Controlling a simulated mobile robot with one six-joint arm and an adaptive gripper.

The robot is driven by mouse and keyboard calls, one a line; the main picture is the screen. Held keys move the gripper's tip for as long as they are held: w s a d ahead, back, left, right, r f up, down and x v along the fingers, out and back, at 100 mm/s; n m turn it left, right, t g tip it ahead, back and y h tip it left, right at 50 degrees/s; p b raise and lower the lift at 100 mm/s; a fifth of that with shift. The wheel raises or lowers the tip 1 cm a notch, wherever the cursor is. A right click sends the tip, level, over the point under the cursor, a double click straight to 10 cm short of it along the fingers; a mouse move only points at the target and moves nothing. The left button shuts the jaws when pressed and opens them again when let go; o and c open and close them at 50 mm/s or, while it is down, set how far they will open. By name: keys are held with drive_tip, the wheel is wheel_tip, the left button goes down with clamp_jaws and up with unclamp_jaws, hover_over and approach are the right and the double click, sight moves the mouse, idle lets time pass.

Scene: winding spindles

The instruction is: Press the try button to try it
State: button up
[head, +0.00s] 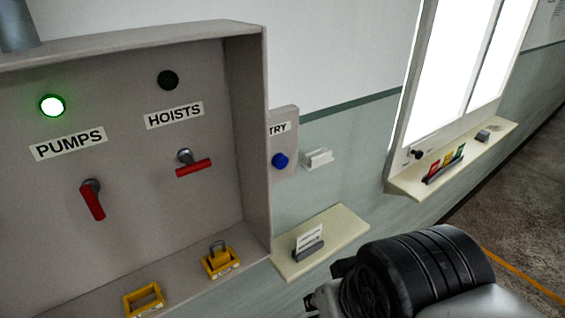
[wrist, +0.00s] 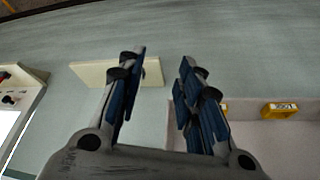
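The try button is a blue round button (head: 280,160) on a small grey box (head: 288,140) labelled TRY. The box is on the wall just right of the grey cabinet in the head view. My gripper shows at the bottom of the head view, mostly hidden behind my black arm joint. In the wrist view my gripper (wrist: 155,85) is open, with two blue-padded fingers apart and nothing between them. It faces the wall near a cream shelf (wrist: 150,72). The blue button does not show in the wrist view.
The cabinet (head: 150,240) has a lit green PUMPS lamp (head: 52,104), a dark HOISTS lamp (head: 168,80), two red handles (head: 92,200) and yellow lock pieces (head: 144,300). A shelf (head: 345,232) with a card holder juts out below the button. A window ledge (head: 405,186) is at right.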

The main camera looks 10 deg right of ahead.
clamp_jaws()
idle(1.4)
